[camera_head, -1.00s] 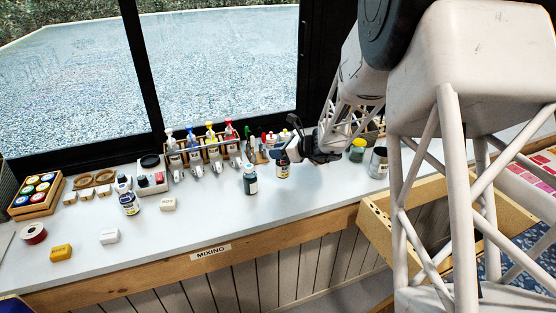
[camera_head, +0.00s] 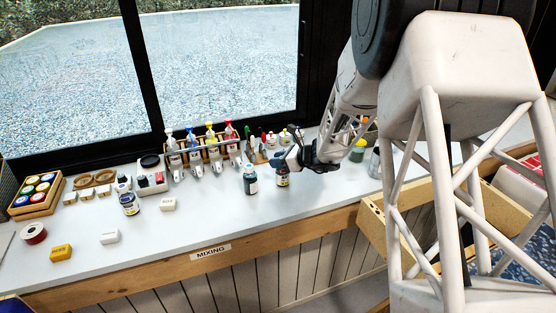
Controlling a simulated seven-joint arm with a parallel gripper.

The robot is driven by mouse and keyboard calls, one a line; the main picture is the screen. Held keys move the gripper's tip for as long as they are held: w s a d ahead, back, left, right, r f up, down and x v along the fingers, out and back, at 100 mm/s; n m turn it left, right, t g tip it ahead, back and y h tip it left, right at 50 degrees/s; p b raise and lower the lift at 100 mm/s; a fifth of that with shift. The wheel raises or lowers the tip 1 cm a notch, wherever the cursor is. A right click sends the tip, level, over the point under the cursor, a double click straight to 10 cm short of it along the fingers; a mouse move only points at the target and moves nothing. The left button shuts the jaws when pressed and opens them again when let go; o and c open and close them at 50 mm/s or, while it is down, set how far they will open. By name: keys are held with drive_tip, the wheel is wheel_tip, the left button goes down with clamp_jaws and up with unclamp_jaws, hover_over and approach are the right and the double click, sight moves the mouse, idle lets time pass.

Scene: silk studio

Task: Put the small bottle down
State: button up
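The small bottle (camera_head: 283,179), dark with a pale yellowish label, is upright at the worktop, to the right of a dark teal bottle (camera_head: 250,182). My gripper (camera_head: 288,161) comes in from the right and is shut on its upper part. The fingers hide the bottle's top. I cannot tell for certain whether its base touches the white worktop (camera_head: 225,215).
Another labelled bottle (camera_head: 130,204) and a white block (camera_head: 168,204) stand to the left. The worktop in front is clear up to its wooden edge (camera_head: 170,262).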

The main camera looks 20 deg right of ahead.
drive_tip(key=o, duration=0.4)
drive_tip(key=shift+r, duration=0.2)
drive_tip(key=v, duration=1.2)
drive_tip(key=shift+a, duration=0.1)
idle(0.5)
